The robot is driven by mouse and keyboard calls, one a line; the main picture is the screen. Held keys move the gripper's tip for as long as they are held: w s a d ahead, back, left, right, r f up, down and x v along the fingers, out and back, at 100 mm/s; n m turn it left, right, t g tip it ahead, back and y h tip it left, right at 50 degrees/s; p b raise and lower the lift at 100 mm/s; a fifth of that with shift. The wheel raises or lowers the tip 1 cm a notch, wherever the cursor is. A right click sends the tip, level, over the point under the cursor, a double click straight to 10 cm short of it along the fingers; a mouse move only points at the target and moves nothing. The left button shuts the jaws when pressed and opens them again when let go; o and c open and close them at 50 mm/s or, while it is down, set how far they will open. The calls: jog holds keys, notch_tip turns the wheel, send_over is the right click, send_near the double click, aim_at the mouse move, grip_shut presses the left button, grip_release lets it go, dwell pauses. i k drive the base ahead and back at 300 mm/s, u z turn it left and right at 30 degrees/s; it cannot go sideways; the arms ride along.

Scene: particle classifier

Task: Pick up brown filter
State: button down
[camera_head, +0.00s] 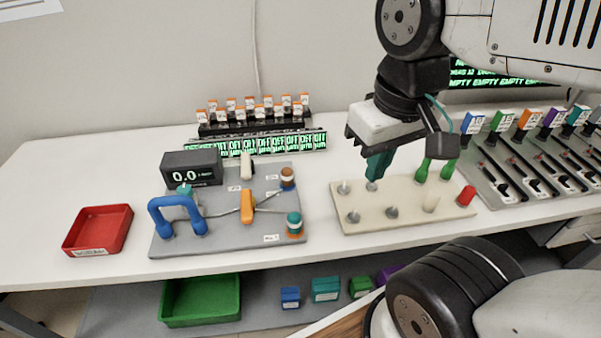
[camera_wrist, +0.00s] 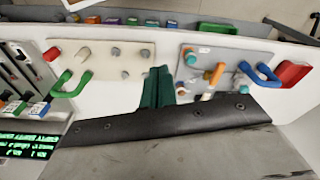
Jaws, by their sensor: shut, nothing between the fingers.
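The brown filter (camera_head: 287,173) appears to be the small brown-topped cylinder at the right rear of the grey board (camera_head: 215,240). It also shows, small and blurred, in the wrist view (camera_wrist: 182,90), just right of my fingers. My gripper (camera_head: 377,167) has dark green fingers, shut and empty. It points down over the left rear of the cream peg board (camera_head: 410,215), to the right of the brown filter and apart from it. The fingertips show in the wrist view (camera_wrist: 157,84).
A teal-and-orange cylinder (camera_head: 294,225), an orange handle (camera_head: 247,206) and a blue handle (camera_head: 178,214) stand on the grey board. A green handle (camera_head: 435,168) and red cylinder (camera_head: 467,195) are at the right. A red tray (camera_head: 98,230) lies left.

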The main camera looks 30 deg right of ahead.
aim_at(287, 173)
jog(key=z, duration=2.7)
jog(key=k, duration=0.95)
jog(key=u, duration=1.55)
jog(key=i, duration=0.5)
jog(key=u, duration=0.05)
